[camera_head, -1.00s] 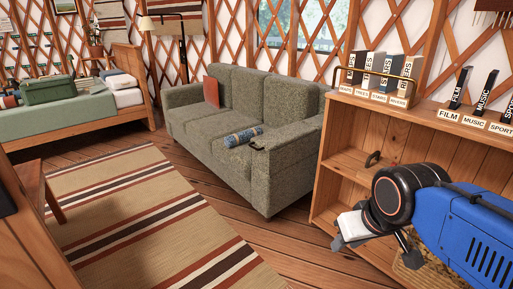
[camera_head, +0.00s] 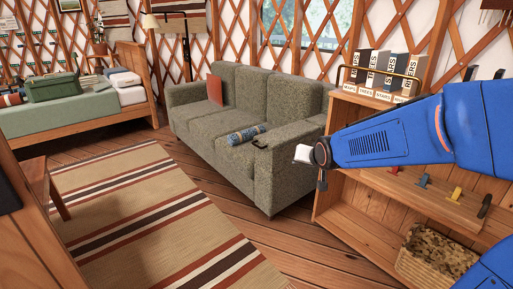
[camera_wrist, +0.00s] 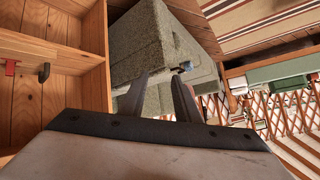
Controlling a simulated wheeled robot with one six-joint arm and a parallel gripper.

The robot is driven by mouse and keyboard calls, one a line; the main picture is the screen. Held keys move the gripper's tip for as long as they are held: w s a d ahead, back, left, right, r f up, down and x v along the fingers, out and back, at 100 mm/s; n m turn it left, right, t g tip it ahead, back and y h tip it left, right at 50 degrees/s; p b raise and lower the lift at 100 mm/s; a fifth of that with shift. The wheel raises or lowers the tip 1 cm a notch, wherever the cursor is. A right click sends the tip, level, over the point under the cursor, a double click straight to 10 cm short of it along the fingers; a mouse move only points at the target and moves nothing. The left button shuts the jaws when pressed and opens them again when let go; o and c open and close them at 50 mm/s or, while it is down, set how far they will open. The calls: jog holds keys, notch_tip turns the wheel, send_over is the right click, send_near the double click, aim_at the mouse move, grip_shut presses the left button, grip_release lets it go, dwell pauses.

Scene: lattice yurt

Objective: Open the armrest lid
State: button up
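The armrest lid (camera_head: 292,136) is the top of the right arm of the grey-green sofa and looks shut, lying flat. A small dark handle (camera_head: 260,147) sits at its front edge. My gripper (camera_head: 318,178) is in front of the shelf, to the right of the armrest and apart from the handle in the head view. In the wrist view my gripper (camera_wrist: 159,82) is open, its two dark fingers apart with nothing gripped. The sofa arm (camera_wrist: 138,42) lies beyond the fingers there.
A wooden shelf (camera_head: 335,215) stands close right of the sofa, with book boxes on top and a basket (camera_head: 432,262) below. A striped rug (camera_head: 150,215) covers open floor in front.

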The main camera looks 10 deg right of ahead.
jog(key=w+a+f+m+t+y, duration=0.15)
jog(key=w+f, duration=0.25)
jog(key=w, duration=0.6)
jog(key=w+a+f+m+t, duration=0.1)
jog(key=w+f+t, duration=0.2)
jog(key=w, duration=0.8)
jog(key=w+a+f+m+t+y, duration=0.25)
jog(key=w+f+t, duration=0.4)
jog(key=f, duration=0.75)
jog(key=shift+m+g, duration=0.4)
jog(key=shift+g, duration=0.4)
jog(key=x, duration=1.8)
jog(key=shift+w+a, duration=0.25)
jog(key=shift+w, duration=0.05)
jog(key=shift+c, duration=0.2)
grip_shut()
